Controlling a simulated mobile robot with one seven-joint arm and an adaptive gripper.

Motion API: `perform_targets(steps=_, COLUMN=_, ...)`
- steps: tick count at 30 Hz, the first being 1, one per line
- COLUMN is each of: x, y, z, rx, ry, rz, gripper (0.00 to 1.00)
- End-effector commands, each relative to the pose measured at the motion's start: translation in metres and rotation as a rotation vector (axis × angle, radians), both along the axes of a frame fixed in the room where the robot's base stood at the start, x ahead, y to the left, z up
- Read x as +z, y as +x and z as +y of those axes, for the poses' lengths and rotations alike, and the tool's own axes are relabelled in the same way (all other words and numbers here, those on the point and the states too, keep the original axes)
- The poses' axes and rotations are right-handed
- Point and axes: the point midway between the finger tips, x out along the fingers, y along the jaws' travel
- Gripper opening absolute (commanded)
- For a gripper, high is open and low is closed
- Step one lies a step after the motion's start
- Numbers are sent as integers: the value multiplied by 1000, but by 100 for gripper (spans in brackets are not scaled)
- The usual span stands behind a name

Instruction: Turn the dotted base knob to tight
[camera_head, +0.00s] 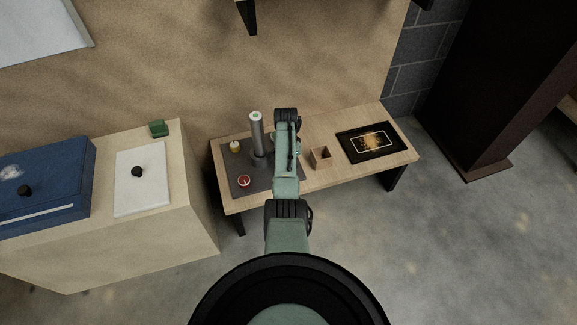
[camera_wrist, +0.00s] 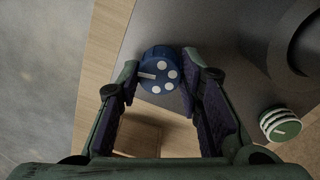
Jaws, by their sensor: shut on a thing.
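The dotted base knob (camera_wrist: 160,75) is blue with several white dots and one white line on its face. It sits near the edge of a grey plate (camera_wrist: 205,25) in the wrist view, and its line points left. My gripper (camera_wrist: 161,68) has a fingertip on either side of the knob and is shut on it. In the head view my gripper is over the right part of the grey plate (camera_head: 233,188), and my arm hides the dotted knob there. No tight mark is legible.
A green-and-white striped knob (camera_wrist: 280,125) is on the plate right of my gripper. A grey post (camera_head: 257,135) stands on the plate, with a red knob (camera_head: 244,181) and a yellowish knob (camera_head: 235,146) around it. A wooden box (camera_head: 321,158) and black panel (camera_head: 367,142) lie right.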

Motion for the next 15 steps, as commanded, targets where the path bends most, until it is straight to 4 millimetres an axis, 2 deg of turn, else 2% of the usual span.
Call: perform_targets(steps=15, x=0, y=-1, z=0, rx=-110, ry=0, rz=2, gripper=5)
